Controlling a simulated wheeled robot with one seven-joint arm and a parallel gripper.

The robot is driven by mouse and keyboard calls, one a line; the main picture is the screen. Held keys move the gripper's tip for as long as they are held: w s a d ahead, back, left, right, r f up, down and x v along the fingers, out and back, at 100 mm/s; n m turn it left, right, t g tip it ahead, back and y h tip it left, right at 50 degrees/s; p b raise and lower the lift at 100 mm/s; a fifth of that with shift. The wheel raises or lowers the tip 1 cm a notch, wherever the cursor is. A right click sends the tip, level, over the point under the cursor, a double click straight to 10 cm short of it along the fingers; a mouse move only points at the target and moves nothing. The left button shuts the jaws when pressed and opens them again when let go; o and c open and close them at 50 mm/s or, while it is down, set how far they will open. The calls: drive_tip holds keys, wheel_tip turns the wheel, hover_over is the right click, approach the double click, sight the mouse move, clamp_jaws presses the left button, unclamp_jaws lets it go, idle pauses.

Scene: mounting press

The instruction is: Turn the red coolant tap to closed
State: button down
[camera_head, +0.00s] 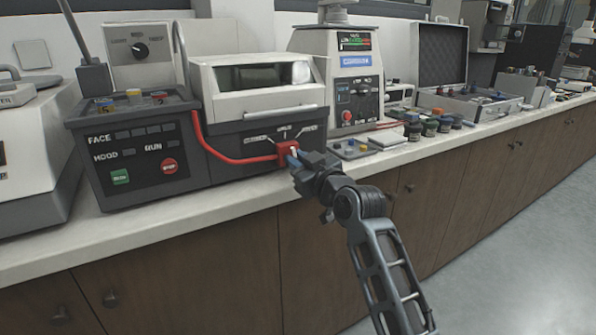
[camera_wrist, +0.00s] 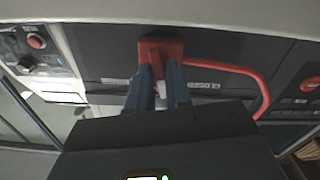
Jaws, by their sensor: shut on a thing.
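The red coolant tap (camera_head: 287,152) sits on the dark front of the white-lidded machine, at its lower right, with a red hose (camera_head: 235,157) running from it to the left. The tap also shows in the wrist view as a red block (camera_wrist: 160,50) at top centre. My gripper (camera_head: 293,158) reaches it from the front right. In the wrist view its two blue fingers (camera_wrist: 161,88) are shut on the tap's pale lever (camera_wrist: 162,88). The lever's outer end is partly hidden by the fingers. The fine angle of the lever against the printed marks cannot be told.
The white-lidded machine (camera_head: 255,82) stands on a pale worktop (camera_head: 140,232). A control box (camera_head: 140,150) with green and red buttons is to its left. Another press (camera_head: 340,75), small jars (camera_head: 430,128) and an open case (camera_head: 445,70) stand to the right. The floor (camera_head: 520,240) is clear.

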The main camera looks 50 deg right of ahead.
drive_tip(key=n+b, duration=0.3)
drive_tip(key=n, duration=0.2)
drive_tip(key=shift+f+n, duration=0.1)
drive_tip(key=shift+n, duration=0.3)
idle(0.4)
drive_tip(key=c, duration=1.1)
unclamp_jaws()
drive_tip(key=shift+o, duration=0.2)
drive_tip(key=v, duration=0.8)
drive_tip(key=shift+w, duration=0.1)
